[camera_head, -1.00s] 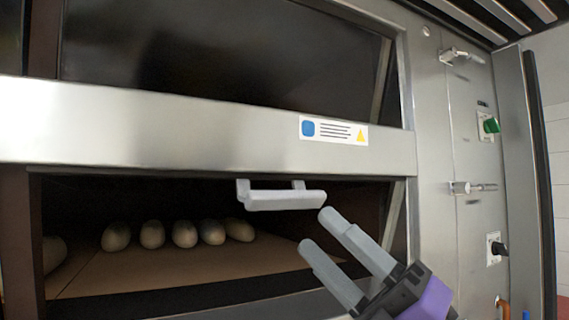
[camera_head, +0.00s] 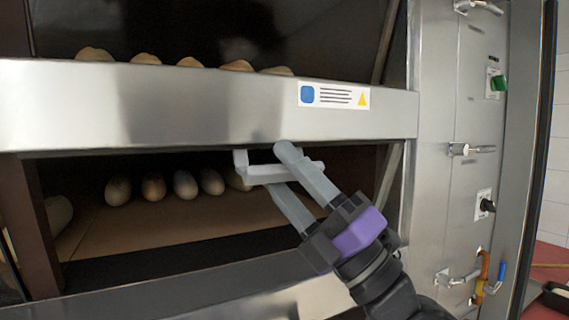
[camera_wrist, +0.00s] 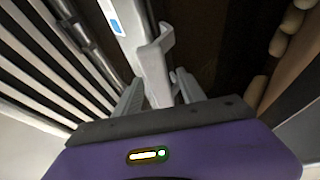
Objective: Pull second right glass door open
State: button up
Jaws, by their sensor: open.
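A pale grey bar handle (camera_head: 256,172) hangs below the steel band of the oven front, at the top of the lower baking chamber. The glass door (camera_head: 190,225) there is dark and clear enough to show loaves behind it; I cannot tell its edges or whether it stands ajar. My gripper (camera_head: 279,168) is open at the right part of the handle, one finger over it and the other below. In the wrist view the handle (camera_wrist: 154,68) lies between the two fingers (camera_wrist: 160,92). Whether they touch it is unclear.
A steel band (camera_head: 150,105) with a label (camera_head: 334,95) crosses above the handle. An upper dark window (camera_head: 200,35) shows more loaves. The steel side panel (camera_head: 435,130) at right carries latches, a green switch (camera_head: 498,83) and a black knob (camera_head: 487,205).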

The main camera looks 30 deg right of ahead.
jog(key=shift+c, duration=0.5)
grip_shut()
dwell(1.0)
